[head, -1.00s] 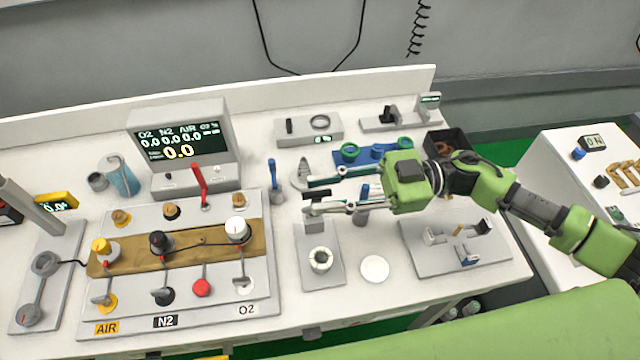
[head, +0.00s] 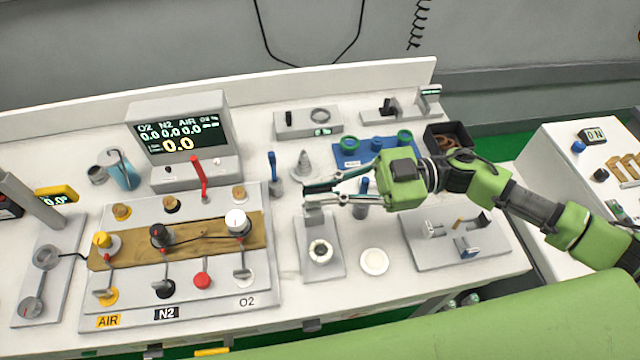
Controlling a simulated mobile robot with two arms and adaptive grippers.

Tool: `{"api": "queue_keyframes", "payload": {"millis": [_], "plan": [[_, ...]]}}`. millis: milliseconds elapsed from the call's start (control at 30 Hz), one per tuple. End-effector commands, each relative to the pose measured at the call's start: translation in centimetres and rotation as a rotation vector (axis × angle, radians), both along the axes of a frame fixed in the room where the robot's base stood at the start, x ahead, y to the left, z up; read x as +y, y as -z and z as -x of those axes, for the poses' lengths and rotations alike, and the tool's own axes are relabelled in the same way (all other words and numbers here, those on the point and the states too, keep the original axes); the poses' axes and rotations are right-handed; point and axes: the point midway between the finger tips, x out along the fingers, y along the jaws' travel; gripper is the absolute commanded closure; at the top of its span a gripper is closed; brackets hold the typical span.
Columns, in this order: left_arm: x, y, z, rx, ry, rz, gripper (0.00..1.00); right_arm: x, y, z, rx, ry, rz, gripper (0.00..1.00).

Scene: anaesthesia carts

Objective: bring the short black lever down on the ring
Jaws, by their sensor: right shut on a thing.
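A pale ring (head: 320,252) lies on a grey plate (head: 325,270) near the front middle of the bench. A grey block (head: 314,213) stands at the back of this plate, and the short black lever is at its top. My right gripper (head: 307,196) reaches in from the right, above the block and behind the ring. Its fingers are shut on the lever and hide most of it, so its exact tilt cannot be told. The ring's top is uncovered. My left gripper is not in view.
The gas panel (head: 180,292) with knobs and a red lever (head: 197,172) stands to the left. A blue-handled post (head: 273,172) is just left of the gripper. A white disc (head: 374,261) and a grey fixture plate (head: 440,255) lie to the right.

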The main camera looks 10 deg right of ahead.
Motion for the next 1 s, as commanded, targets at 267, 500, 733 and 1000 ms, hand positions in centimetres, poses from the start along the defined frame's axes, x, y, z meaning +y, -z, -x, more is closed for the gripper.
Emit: {"api": "queue_keyframes", "payload": {"millis": [267,500,733,1000], "plan": [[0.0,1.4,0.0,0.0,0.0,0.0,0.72,0.0,1.6,2.6,-0.174,-0.001,0.0,1.0],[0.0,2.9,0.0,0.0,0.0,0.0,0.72,0.0,3.3,4.7,-0.355,-0.001,0.0,1.0],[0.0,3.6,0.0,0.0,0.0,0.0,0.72,0.0,4.5,6.1,-0.447,-0.001,0.001,1.0],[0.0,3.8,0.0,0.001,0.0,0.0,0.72,0.0,5.2,6.8,-0.444,-0.001,-0.001,1.0]]}}
